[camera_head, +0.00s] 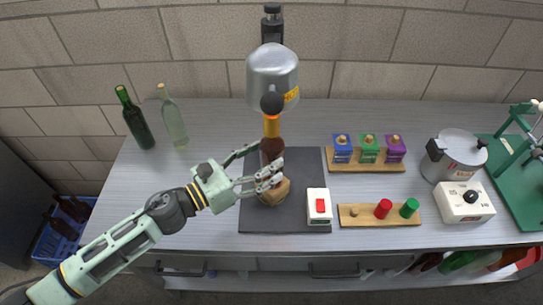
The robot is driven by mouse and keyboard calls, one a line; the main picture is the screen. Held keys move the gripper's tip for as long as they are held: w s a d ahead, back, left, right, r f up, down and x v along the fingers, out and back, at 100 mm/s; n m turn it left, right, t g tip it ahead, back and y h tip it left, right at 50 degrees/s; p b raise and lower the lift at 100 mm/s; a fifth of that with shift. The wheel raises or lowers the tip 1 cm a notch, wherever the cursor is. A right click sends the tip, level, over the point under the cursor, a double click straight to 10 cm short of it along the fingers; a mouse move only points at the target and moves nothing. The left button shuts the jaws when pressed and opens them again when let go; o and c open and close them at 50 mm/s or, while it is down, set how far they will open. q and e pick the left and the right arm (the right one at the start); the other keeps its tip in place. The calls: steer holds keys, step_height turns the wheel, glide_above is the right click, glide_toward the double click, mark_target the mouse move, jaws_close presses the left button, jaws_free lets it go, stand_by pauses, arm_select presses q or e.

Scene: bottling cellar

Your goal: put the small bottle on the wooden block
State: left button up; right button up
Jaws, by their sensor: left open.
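The small brown bottle (272,147) stands upright near the middle of the bench, below an orange part and a black ball. The round wooden block (274,196) is on the dark mat directly under it. The bottle's lower end is hidden behind my fingers, so I cannot tell whether it touches the block. My left gripper (258,164) reaches in from the left with its fingers open. One finger is at the bottle's left side and the others cross in front of its lower part. My right gripper does not show.
A metal dome (272,75) hangs over the dark mat (296,165). A white box with a red button (319,206) stands right of the block. Two wooden racks, a pot (455,155) and a white switch box (465,203) are farther right. Two tall bottles (137,121) stand left.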

arm_select(q)
steer(key=b+v, duration=0.3)
steer(key=v, duration=0.6)
